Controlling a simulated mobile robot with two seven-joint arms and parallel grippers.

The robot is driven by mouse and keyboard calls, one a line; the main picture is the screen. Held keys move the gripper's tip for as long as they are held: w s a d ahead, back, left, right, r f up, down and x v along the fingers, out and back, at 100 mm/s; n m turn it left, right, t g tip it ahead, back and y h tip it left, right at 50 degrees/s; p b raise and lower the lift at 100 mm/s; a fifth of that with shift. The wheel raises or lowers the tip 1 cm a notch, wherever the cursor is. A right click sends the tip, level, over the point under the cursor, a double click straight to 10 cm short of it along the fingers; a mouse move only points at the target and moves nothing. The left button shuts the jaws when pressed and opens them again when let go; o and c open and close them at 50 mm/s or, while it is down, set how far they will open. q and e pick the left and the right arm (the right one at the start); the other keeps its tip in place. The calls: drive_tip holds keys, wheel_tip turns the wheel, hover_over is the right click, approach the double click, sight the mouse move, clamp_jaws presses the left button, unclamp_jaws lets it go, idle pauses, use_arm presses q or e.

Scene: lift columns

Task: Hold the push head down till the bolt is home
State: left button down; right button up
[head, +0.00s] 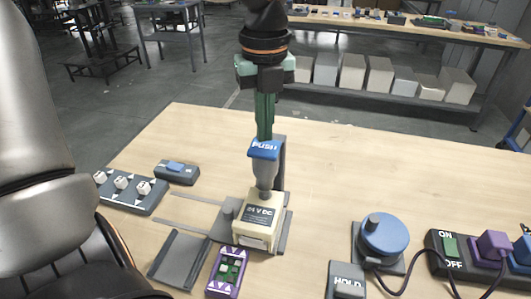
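The blue push head (264,149), marked PUSH, sits on top of a grey plunger (266,174) above a cream box (259,219) labelled 24 V DC. My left gripper (264,136) points straight down over the push head. Its green fingers are together, and their tips meet the push head's top, seemingly in contact. The push head stands clear of the box, with the plunger visible between. A dark bracket rises behind it. My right gripper is out of view.
A purple-framed unit (227,271) and a grey channel plate (180,260) lie in front. A switch block (130,191) and a blue-buttoned box (177,171) are left. Right are a blue dial (383,238), a HOLD box (347,282) and a cabled ON/OFF strip (450,262). The table's back is clear.

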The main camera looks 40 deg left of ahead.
use_arm(q)
drive_tip(key=shift+r+p, duration=1.25)
drive_tip(key=shift+r, duration=0.8)
drive_tip(key=shift+f, duration=0.1)
